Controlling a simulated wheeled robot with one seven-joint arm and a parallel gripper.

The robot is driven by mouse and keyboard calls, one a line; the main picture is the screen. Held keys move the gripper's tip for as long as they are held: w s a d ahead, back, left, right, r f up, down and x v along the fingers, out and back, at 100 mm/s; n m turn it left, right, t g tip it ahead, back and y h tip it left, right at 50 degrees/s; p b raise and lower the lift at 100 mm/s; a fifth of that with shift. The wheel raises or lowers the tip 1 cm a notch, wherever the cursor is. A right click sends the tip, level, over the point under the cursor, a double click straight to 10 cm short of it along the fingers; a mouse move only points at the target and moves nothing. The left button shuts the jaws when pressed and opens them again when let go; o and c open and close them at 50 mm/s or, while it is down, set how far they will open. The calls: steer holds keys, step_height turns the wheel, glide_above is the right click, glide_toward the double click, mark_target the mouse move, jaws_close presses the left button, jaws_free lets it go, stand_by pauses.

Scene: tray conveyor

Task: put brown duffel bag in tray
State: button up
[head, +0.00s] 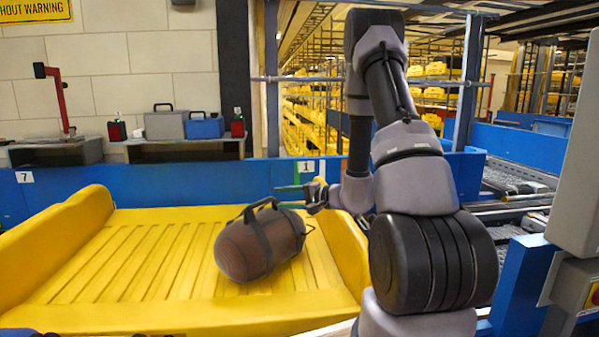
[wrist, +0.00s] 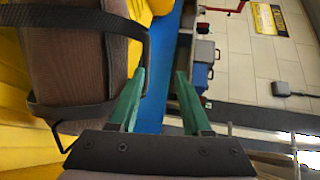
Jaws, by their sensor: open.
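The brown duffel bag (head: 245,250) lies on its side in the yellow tray (head: 120,255), right of the tray's middle, with its dark handle loop on top. My gripper (head: 297,187) is just above and behind the bag's right end. In the wrist view the bag (wrist: 68,50) fills the left side, with black straps around it. There my gripper (wrist: 160,75) is open, its two green fingers apart with nothing held between them. The left finger is close beside the bag and a black strap; I cannot tell whether they touch.
A blue wall (head: 150,190) runs along behind the tray. Beyond it, a grey case (head: 167,125) and a blue case (head: 204,128) stand on a grey shelf. The left part of the tray is empty. A grey box (head: 580,150) stands at the right edge.

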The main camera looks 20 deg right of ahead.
steer(key=s+a+r+n+g, duration=0.3)
steer(key=s+a+r+g, duration=0.2)
steer(key=s+r, duration=0.3)
steer(key=s+a+r+n+g, duration=0.4)
steer(key=s+r, duration=0.3)
steer(key=s, duration=0.2)
steer(key=s+d+r+m+t+h, duration=0.1)
steer(key=s+d+r+t+h, duration=0.3)
steer(key=s+d+r+h, duration=0.4)
steer(key=shift+s+d+r+t+h, duration=0.3)
steer(key=shift+s+d+r+h, duration=0.15)
steer(key=shift+s+d, duration=0.5)
steer(key=shift+s, duration=0.2)
